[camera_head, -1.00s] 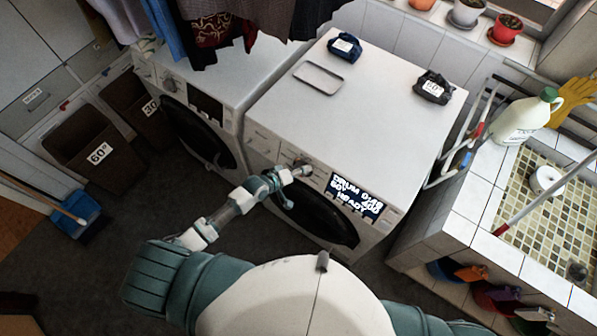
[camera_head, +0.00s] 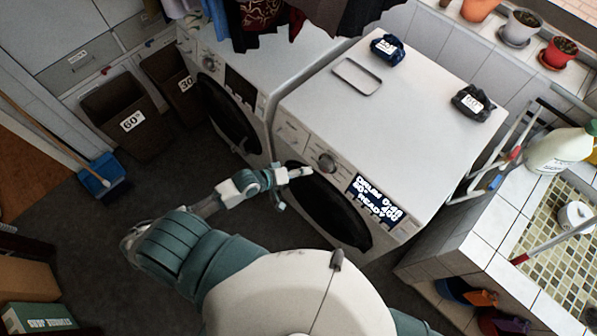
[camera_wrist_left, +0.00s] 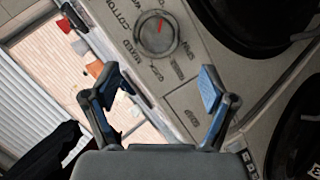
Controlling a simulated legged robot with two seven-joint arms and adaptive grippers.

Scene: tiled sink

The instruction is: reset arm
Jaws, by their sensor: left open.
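My left gripper (camera_head: 290,184) is open and empty in front of the right washing machine (camera_head: 415,115). In the head view it is left of and below the machine's dial (camera_head: 327,162), apart from it in the picture. In the left wrist view the two fingers (camera_wrist_left: 158,86) are spread wide with nothing between them. The dial (camera_wrist_left: 157,34) with its red mark shows beyond them, near the top. The lit display (camera_head: 374,204) shows 60° and READY. My right gripper is not in view.
A left washer (camera_head: 265,65) stands beside it under hanging clothes. Two brown bins (camera_head: 125,120), a blue dustpan (camera_head: 102,176) and a broom stand at left. A tiled sink (camera_head: 500,215) with a white bottle (camera_head: 560,148) is at right. The dark floor before the machines is clear.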

